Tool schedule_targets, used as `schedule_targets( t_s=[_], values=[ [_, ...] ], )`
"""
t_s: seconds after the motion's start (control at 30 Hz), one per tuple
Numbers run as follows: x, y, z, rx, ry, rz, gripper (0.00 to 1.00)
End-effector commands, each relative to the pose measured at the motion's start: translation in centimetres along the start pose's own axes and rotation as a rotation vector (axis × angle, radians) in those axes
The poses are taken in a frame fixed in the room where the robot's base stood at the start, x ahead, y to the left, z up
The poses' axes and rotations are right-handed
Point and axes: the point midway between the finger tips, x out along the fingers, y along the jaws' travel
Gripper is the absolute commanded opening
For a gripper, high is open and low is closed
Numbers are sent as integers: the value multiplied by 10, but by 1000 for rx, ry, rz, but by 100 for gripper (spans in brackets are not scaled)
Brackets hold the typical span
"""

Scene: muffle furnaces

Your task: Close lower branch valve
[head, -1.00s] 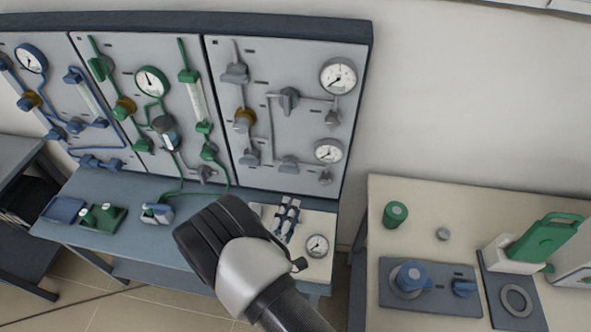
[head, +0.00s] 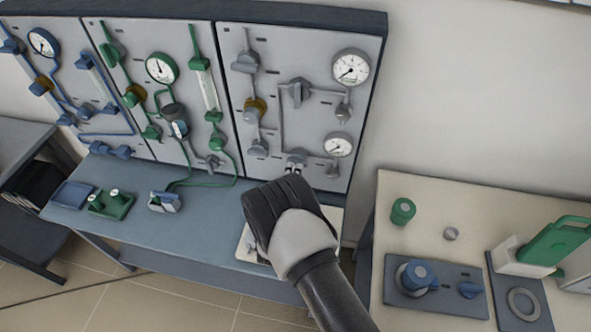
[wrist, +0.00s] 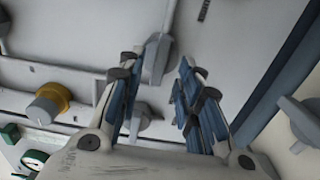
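The grey right-hand panel (head: 320,120) carries grey valves, among them an upper branch valve (head: 298,93). My gripper (head: 294,163) is at the panel's lower middle, where its fingertips and wrist mostly hide the lower branch valve. In the wrist view, my gripper (wrist: 158,68) is open, with its blue-padded fingers apart. A grey valve handle (wrist: 157,55) shows in the gap between the fingertips, apart from both pads. Another grey valve (wrist: 140,118) shows further down between the fingers. I cannot tell whether the fingers are level with the handle.
A yellow-brown knob (head: 255,108) is up and left of my gripper, and a small gauge (head: 338,145) is to its right. The bench (head: 210,215) is below the panels. A beige table (head: 450,205) at the right holds a green can (head: 403,211) and blue-capped equipment.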

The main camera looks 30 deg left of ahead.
Motion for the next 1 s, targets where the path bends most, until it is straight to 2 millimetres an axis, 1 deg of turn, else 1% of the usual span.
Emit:
schedule_targets(
  t_s=[0.03,0.1,0.2,0.33,0.57,1.0],
  values=[
    [8,-1,1,2,-2,1,32],
    [17,-1,0,2,-1,1,32],
    [25,-1,1,1,-1,0,32],
    [30,0,0,0,0,-1,32],
    [30,0,0,0,0,-1,32],
    [30,0,0,0,0,-1,4]
  ],
)
